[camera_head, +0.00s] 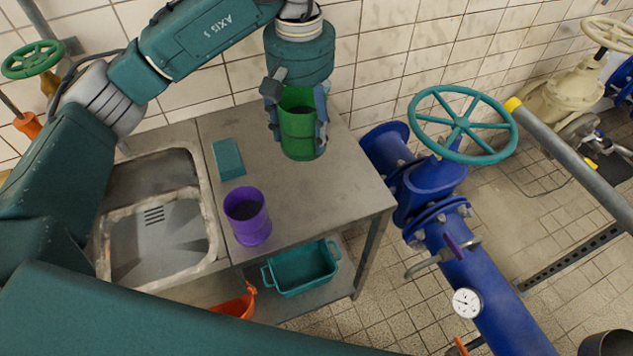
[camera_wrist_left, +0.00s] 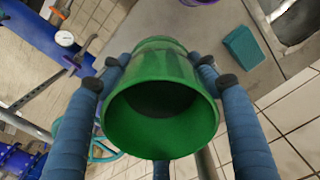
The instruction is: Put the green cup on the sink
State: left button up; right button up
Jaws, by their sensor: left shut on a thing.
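The green cup (camera_head: 298,130) is upright over the right part of the steel counter, with its open top facing my left wrist. My left gripper (camera_head: 299,117) is shut on it, one finger on each side. In the left wrist view the cup (camera_wrist_left: 160,100) fills the middle, between the blue-wrapped fingers. I cannot tell whether its base touches the counter. The sink (camera_head: 160,235) is a steel basin with a worn pale rim at the left of the counter. It is empty, and my arm covers part of its left side. My right gripper is not in view.
A purple cup (camera_head: 247,216) stands on the counter between the green cup and the sink. A teal block (camera_head: 228,158) lies behind it. A teal tray (camera_head: 302,270) and an orange container (camera_head: 236,303) are below. Blue pipework with a teal handwheel (camera_head: 462,124) stands right of the counter.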

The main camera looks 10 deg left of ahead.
pick_arm(q)
jog(key=p, duration=0.3)
send_over(305, 197)
notch_tip(305, 197, down, 14)
jog(key=shift+s+r, duration=0.1)
jog(key=shift+f, duration=0.6)
notch_tip(305, 197, down, 4)
jog(key=shift+p, duration=0.7)
jog(key=shift+f+b, duration=0.2)
jog(key=shift+b, duration=0.1)
jog(key=o, duration=1.5)
jog(key=shift+c, duration=0.2)
